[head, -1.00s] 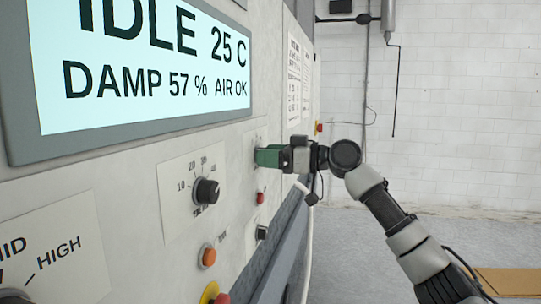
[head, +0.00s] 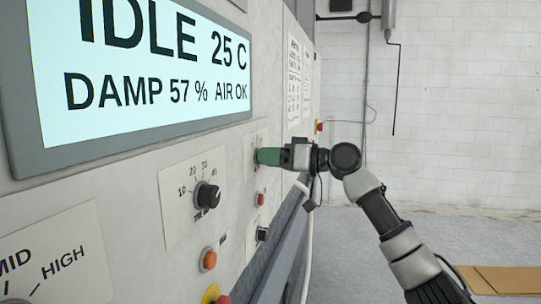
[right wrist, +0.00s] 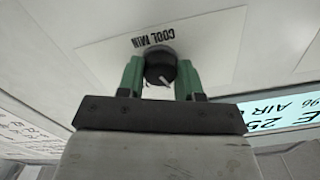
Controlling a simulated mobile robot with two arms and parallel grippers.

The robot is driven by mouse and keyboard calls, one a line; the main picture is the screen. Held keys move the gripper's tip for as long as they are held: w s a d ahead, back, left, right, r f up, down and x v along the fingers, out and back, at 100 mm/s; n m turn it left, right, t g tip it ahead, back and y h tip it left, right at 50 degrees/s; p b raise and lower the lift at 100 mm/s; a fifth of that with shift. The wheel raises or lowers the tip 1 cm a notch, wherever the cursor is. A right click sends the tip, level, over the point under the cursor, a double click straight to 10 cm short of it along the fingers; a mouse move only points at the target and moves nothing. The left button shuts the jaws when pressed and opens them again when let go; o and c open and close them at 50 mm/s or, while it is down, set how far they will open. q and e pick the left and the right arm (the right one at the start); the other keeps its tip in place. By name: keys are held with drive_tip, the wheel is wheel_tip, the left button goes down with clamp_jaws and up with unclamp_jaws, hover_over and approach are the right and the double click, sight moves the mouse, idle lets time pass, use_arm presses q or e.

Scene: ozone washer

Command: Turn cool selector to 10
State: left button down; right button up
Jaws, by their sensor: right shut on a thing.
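The cool selector is a dark round knob (right wrist: 160,66) with a pale pointer line, on a white plate (right wrist: 205,40) marked "COOL MIN" in the right wrist view. My right gripper (right wrist: 160,78) has its green fingers on either side of this knob and is shut on it. In the head view my right gripper (head: 262,157) reaches the panel from the right, and its fingers hide the knob there. The scale numbers around the knob cannot be read. My left gripper is not in view.
Another dark knob (head: 207,195) with a numbered scale sits nearer on the panel. Below are a red button (head: 260,199), an orange button (head: 208,259) and a black switch (head: 262,234). A large display (head: 150,75) reads IDLE 25 C.

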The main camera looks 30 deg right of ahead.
drive_tip(key=m+p, duration=0.5)
drive_tip(key=m, duration=0.7)
drive_tip(key=shift+r+p, duration=0.1)
drive_tip(key=shift+p, duration=0.2)
idle(0.3)
drive_tip(key=o, duration=0.9)
drive_tip(key=b+v, duration=0.5)
drive_tip(key=v, duration=0.5)
drive_tip(key=shift+s+d, duration=0.2)
drive_tip(key=shift+s, duration=0.1)
